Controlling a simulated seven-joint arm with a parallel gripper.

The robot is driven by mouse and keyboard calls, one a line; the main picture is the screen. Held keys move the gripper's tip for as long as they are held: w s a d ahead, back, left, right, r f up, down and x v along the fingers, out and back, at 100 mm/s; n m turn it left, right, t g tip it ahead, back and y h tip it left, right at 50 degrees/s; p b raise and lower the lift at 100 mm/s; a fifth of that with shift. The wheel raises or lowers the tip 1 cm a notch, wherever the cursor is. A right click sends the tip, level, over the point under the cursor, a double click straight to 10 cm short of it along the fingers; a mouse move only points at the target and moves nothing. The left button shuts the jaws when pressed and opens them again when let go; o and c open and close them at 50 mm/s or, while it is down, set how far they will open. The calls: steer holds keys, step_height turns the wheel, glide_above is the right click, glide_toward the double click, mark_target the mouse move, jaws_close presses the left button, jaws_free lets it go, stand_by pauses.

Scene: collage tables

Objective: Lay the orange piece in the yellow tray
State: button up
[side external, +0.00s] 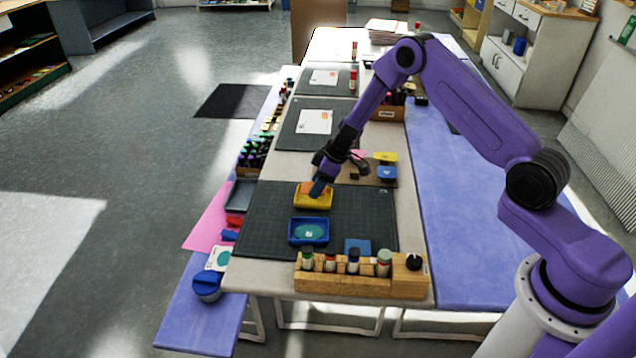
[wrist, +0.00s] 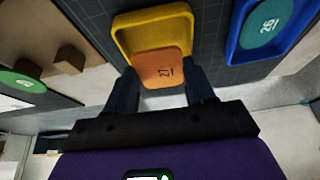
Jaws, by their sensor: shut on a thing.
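The orange piece (wrist: 160,70) is a flat rounded tile with a dark number on it. My gripper (wrist: 160,92) is shut on it, with one dark blue finger at each side. In the wrist view the orange piece overlaps the near part of the yellow tray (wrist: 124,38); whether it touches the tray floor I cannot tell. In the side view my gripper (side external: 318,188) is at the yellow tray (side external: 326,205), and the orange piece (side external: 307,187) shows beside the fingers. The tray lies on the dark cutting mat.
A blue tray (side external: 291,232) holding a teal piece (side external: 309,232) stands just nearer the camera. A wooden rack (side external: 340,285) with several bottles lines the table's near edge. A blue square (side external: 358,246) lies on the mat. The mat's right part (side external: 365,215) is clear.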

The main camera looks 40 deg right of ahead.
steer(key=shift+f, duration=0.4)
stand_by(0.6)
steer(key=o, duration=0.8)
steer(key=shift+o, duration=0.2)
steer(key=shift+r, duration=3.5)
